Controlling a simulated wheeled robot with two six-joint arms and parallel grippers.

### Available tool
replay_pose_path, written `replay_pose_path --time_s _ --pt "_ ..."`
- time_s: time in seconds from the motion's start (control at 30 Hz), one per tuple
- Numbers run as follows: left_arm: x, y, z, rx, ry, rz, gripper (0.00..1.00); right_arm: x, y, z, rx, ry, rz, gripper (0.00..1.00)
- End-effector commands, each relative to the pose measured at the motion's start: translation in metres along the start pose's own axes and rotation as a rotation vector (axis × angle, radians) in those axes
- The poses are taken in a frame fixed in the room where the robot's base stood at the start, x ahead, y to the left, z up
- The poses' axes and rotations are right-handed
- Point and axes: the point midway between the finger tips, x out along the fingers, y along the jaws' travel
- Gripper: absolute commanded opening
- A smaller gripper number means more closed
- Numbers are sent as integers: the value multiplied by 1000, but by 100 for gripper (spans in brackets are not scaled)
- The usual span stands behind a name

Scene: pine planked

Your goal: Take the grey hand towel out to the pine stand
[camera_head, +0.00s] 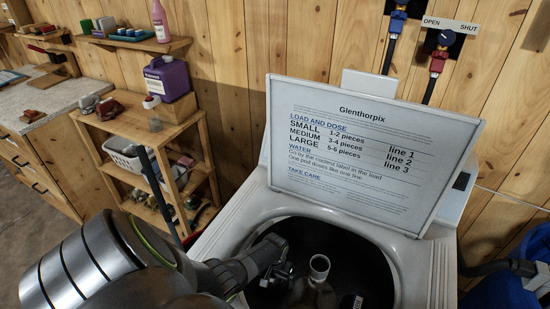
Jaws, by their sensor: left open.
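My left gripper (278,268) is open, inside the mouth of the top-loading washer's dark tub (372,268), left of the pale agitator post (319,266). I cannot make out the grey hand towel; much of the tub floor is hidden by my arm, the post and the front edge of the view. A small dark thing with a white label (351,302) shows low in the tub, and I cannot tell what it is. The pine stand (128,127) is left of the washer, with some bare room on its top. My right gripper is not in view.
The washer's raised lid (370,205) carries a printed load chart. A white basket (125,156) sits below. A blue bin (515,275) is at right.

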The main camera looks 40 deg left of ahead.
Motion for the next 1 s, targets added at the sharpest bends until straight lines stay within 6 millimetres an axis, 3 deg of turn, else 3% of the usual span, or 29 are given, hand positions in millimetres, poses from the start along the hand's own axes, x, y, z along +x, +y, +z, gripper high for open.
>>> replay_pose_path --time_s 0.33,0.6,1.0 --pt "4 0 0 0 1 1 100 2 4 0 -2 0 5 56" --pt "4 0 -1 0 1 1 67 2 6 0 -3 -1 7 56" --pt "-2 0 -1 1 2 1 66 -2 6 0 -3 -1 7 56"
